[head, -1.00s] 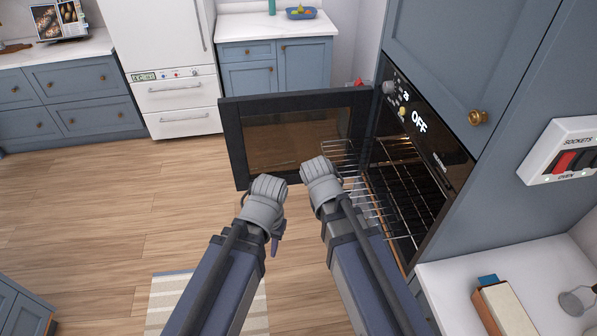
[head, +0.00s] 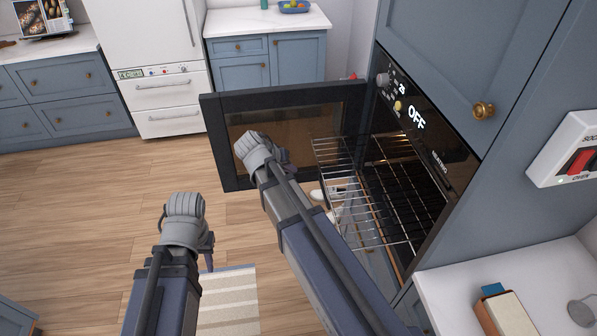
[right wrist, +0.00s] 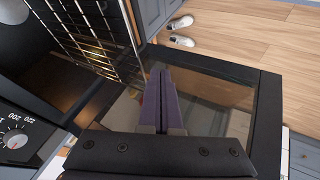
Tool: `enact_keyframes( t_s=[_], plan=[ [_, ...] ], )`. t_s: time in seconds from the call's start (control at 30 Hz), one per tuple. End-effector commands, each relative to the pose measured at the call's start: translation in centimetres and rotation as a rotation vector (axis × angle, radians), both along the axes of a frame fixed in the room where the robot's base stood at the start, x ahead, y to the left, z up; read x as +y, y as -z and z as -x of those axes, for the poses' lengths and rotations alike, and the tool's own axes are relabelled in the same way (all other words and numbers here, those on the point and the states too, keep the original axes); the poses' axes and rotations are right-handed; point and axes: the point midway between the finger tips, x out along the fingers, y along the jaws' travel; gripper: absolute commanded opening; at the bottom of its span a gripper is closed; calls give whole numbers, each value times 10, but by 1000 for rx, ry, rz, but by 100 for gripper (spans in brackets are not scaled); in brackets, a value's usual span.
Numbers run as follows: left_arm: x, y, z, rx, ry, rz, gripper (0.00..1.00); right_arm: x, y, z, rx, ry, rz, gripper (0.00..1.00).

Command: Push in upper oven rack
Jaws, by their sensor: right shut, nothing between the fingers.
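A wire oven rack (head: 335,158) sticks out of the open oven (head: 410,185) at the right of the head view. It also shows at the upper left of the right wrist view (right wrist: 95,35). The oven door (head: 215,135) stands open, with a dark frame and glass pane. My right gripper (head: 284,157) is shut and empty, left of the rack's outer edge and in front of the door. Its purple fingers (right wrist: 160,95) are together in the wrist view. My left gripper (head: 209,260) hangs lower left over the floor; its fingers are mostly hidden by the hand.
A white counter (head: 460,280) with a box (head: 505,312) is at the lower right. White shoes (right wrist: 181,32) are on the floor near the door. The wooden floor (head: 90,210) at left is clear.

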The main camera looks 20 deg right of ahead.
Motion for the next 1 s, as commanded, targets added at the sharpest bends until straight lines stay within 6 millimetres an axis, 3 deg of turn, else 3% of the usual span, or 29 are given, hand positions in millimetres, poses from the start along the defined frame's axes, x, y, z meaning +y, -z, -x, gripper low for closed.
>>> enact_keyframes(
  t_s=[0.2,0.53,0.73,1.0],
  plan=[
    [0,37,0,0,-1,0,34,-20,37,-10,0,2,0,0],
    [0,80,0,0,-2,0,34,-50,80,-24,0,1,-1,0],
    [0,74,0,0,-2,0,34,-76,74,-17,1,2,-1,0],
    [0,74,0,0,-2,0,34,-89,74,-14,1,0,0,0]
  ],
)
